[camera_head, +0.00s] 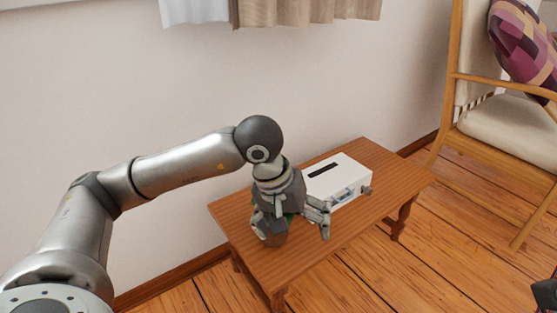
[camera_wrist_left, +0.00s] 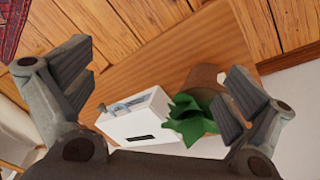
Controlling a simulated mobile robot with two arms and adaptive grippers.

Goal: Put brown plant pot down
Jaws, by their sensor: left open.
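The brown plant pot (camera_head: 274,238) stands on the wooden table (camera_head: 350,224), close to its left end, partly hidden behind my left gripper (camera_head: 294,226). In the left wrist view the pot (camera_wrist_left: 204,76) and its green leaves (camera_wrist_left: 188,120) lie between the open fingers, nearer the right-hand finger. My left gripper (camera_wrist_left: 158,84) is open and points down over the table. I cannot tell whether a finger touches the pot. My right gripper is not clearly in view.
A white box-shaped device (camera_head: 338,178) stands on the table right beside the gripper; it also shows in the left wrist view (camera_wrist_left: 135,118). A wall runs behind the table. A wooden chair (camera_head: 500,125) with a patterned cushion (camera_head: 522,48) stands at right. The table's right end is clear.

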